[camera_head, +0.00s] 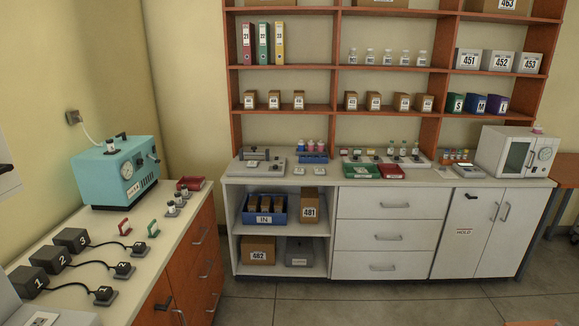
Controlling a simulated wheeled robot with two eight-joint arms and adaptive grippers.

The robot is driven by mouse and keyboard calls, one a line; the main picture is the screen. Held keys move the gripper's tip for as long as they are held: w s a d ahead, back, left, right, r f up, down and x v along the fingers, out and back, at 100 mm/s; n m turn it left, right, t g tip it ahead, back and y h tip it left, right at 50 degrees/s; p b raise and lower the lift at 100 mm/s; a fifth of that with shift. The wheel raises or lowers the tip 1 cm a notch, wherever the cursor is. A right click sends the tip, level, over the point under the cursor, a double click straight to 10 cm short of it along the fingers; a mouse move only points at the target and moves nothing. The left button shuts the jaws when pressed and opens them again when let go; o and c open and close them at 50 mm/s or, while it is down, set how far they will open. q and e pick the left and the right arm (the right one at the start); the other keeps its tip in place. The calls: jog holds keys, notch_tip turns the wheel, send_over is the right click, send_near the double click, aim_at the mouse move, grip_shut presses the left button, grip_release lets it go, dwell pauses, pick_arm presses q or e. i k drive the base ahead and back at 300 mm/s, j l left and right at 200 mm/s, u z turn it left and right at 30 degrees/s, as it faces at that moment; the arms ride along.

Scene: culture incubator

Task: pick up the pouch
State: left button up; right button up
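I cannot pick out a pouch with certainty. Two small flat white items (299,171) lie on the back counter, in front of the blue tube rack (314,153); they are too small to tell whether either is a pouch. Another small pale flat item (445,173) lies on the counter left of the white incubator (505,151). Neither of my grippers shows in this view.
The left bench (135,263) carries a teal machine (116,172), a red tray (190,184), numbered dark blocks (70,240) and cables. Green (361,171) and red (391,171) trays sit on the back counter. The floor (370,302) before the cabinets is clear.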

aim_at(252, 163)
jog(key=i, duration=2.4)
